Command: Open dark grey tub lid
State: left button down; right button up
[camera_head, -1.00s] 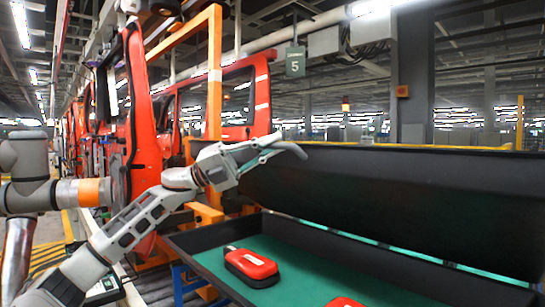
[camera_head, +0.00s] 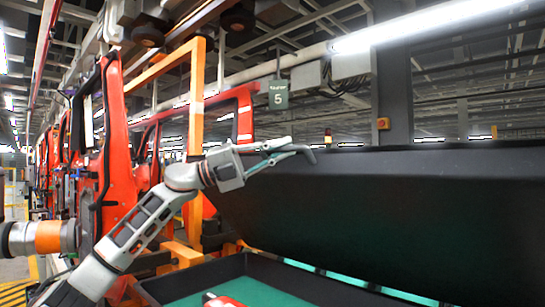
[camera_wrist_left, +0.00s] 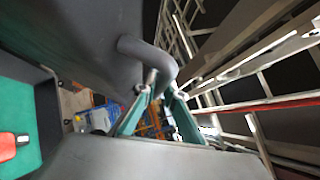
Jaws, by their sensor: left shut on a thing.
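The dark grey tub lid (camera_head: 400,195) is a large panel standing tilted up over the tub, on the right in the head view. The tub (camera_head: 190,279) has dark walls and a green inside; only part of it shows. A bent dark handle (camera_head: 308,152) sticks out at the lid's upper left corner. My left gripper (camera_head: 292,152) is shut on this handle. In the left wrist view, the handle (camera_wrist_left: 152,58) curves down from the lid (camera_wrist_left: 75,35) to between the teal fingers (camera_wrist_left: 156,92). My right gripper is not in view.
A red case (camera_head: 222,301) lies in the tub, mostly cut off by the lower picture edge. Red car doors (camera_head: 118,150) and an orange frame (camera_head: 196,90) stand behind my left arm. A grey pillar (camera_head: 391,75) rises behind the lid.

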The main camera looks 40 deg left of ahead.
pick_arm(q)
jog(key=shift+w+r, duration=0.4)
jog(key=shift+w, duration=0.1)
jog(key=c, duration=2.1)
grip_release()
jog(key=shift+v, duration=6)
